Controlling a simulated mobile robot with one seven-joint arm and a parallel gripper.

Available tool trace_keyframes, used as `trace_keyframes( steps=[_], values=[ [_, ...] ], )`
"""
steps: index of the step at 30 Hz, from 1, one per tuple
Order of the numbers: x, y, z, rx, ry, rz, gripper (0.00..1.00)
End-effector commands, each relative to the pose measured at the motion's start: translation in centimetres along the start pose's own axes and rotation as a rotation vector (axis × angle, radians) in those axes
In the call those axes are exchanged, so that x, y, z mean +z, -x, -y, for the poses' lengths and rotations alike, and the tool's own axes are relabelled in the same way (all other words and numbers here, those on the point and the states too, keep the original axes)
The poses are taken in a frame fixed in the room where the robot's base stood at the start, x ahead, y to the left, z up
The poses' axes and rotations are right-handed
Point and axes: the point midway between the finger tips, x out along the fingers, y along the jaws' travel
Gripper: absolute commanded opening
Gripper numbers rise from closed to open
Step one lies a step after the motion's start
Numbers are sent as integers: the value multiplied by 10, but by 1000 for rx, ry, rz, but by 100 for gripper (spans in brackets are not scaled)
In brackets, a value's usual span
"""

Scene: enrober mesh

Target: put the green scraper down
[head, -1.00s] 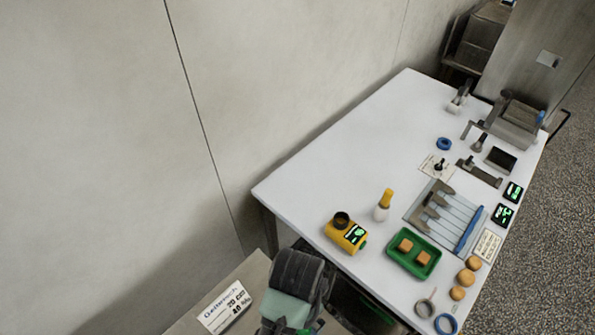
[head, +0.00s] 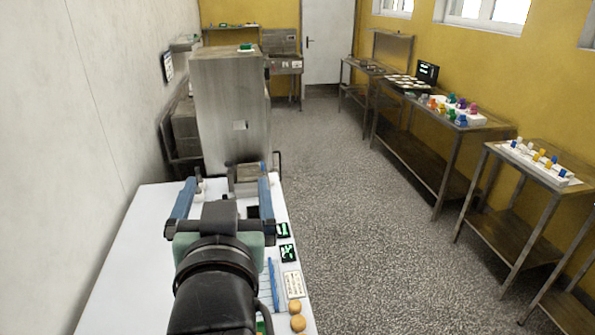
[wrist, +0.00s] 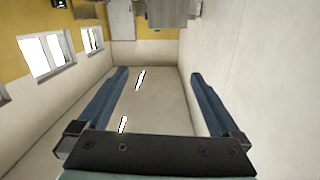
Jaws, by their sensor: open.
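My gripper (head: 227,175) is raised over the white table in the head view, with its two blue fingers wide apart. It also shows in the wrist view (wrist: 160,73), with nothing between the fingers. I cannot make out the green scraper for certain in any view. A small green item (head: 246,47) lies on top of the tall grey cabinet, too small to identify. My arm and gripper hide much of the white table (head: 128,255).
The grey cabinet (head: 222,110) stands beyond the table. Two black displays with green digits (head: 288,252), a blue stick (head: 273,285), a label card (head: 294,285) and round orange-brown pieces (head: 297,322) lie along the table's right side. Side tables (head: 445,125) stand right, across open floor.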

Motion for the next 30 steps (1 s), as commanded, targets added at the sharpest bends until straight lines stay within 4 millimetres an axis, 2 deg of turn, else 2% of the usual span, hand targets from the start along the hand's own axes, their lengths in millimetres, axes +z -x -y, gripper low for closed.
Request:
trace_keyframes(
  steps=[1,3,6,9,10,12,15,25,30],
  values=[
    [-53,12,-15,24,18,-154,100],
    [-114,35,-31,55,52,-344,100],
    [-182,77,-47,101,101,-576,100],
    [-225,115,-56,139,143,-744,100],
    [-234,124,-58,147,152,-781,100],
    [-248,140,-60,163,168,-842,100],
    [-256,151,-61,173,180,-881,100],
    [-256,150,-61,172,179,-881,100],
    [-225,148,-63,168,177,-880,100]
  ],
)
